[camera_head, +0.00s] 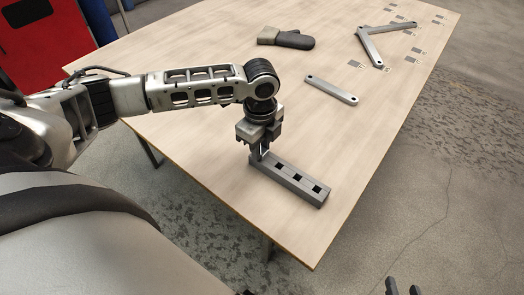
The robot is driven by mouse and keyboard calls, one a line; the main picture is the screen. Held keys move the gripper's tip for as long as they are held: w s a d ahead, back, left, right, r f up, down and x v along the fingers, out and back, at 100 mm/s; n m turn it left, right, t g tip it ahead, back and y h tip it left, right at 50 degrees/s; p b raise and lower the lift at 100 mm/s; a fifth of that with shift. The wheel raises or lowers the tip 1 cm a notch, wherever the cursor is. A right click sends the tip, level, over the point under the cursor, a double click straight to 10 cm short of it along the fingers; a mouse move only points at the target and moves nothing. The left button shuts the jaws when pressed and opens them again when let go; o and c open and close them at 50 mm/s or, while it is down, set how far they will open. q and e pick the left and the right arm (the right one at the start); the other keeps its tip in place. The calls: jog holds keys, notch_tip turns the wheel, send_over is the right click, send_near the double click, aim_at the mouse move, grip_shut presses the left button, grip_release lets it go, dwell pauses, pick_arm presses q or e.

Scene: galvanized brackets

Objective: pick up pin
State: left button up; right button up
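My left gripper (260,153) points straight down over the left end of a grey rectangular block (298,184) on the wooden table. The block has a row of dark square openings on top. The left gripper's fingertips are at or just above the block's end. I cannot make out a pin for certain; anything between those fingers is too small or hidden to tell. My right gripper (403,289) shows only its two dark fingertips at the bottom edge, apart with a gap between them, off the table.
A red cabinet (45,45) stands back left. The table's middle is clear.

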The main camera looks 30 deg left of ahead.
pick_arm(q)
grip_shut()
jog(key=shift+r, duration=0.1)
jog(key=shift+r, duration=0.5)
notch_tip(320, 180, up, 2)
jog(key=shift+r, duration=0.15)
jog(key=w+d+r, duration=0.9)
jog(key=d, duration=0.1)
jog(key=shift+d+r, duration=0.35)
jog(key=shift+f, duration=0.1)
